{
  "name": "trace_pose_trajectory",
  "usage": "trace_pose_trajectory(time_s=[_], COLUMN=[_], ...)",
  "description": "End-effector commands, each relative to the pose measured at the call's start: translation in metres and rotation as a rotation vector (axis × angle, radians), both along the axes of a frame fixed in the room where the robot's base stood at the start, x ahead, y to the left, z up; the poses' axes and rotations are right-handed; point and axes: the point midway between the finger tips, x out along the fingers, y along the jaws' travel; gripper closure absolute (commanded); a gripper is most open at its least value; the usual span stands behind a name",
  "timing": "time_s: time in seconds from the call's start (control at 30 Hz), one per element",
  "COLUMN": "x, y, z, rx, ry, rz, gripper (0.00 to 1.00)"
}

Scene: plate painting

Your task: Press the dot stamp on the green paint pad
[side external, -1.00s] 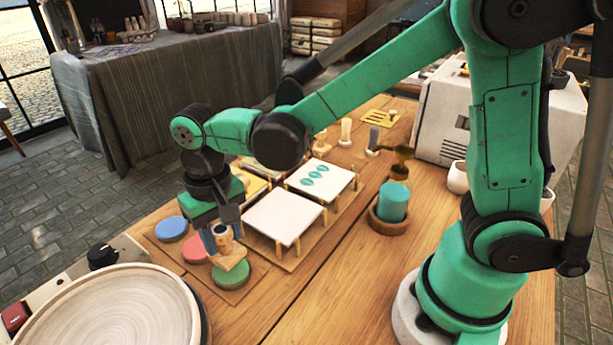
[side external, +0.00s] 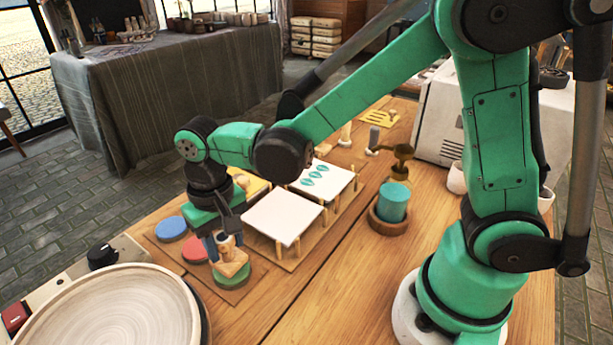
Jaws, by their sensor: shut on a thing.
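My gripper (side external: 225,246) is shut on a wooden stamp (side external: 231,262) and points down at the front left of the table. The stamp's square wooden base sits over the green paint pad (side external: 232,277) and hides part of its top. It looks close to the pad or on it; I cannot tell whether they touch. The stamp's underside is hidden, so its pattern does not show. The red pad (side external: 194,249) and the blue pad (side external: 171,229) lie in the same wooden board to the left.
A round plate (side external: 110,315) on a turntable stands at the front left. A blank white tile (side external: 284,218) and a tile with teal leaf prints (side external: 322,179) lie right of my gripper. A teal cylinder in a wooden dish (side external: 389,220) stands further right.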

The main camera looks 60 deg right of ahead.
Motion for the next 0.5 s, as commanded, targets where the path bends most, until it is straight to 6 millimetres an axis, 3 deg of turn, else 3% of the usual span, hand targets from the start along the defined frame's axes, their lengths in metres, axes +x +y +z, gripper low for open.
trace_pose_trajectory(time_s=[0.5], x=[0.0002], y=[0.0001], z=[-0.0063], rx=[0.000], ry=[0.000], rz=[0.000], gripper=[0.93])
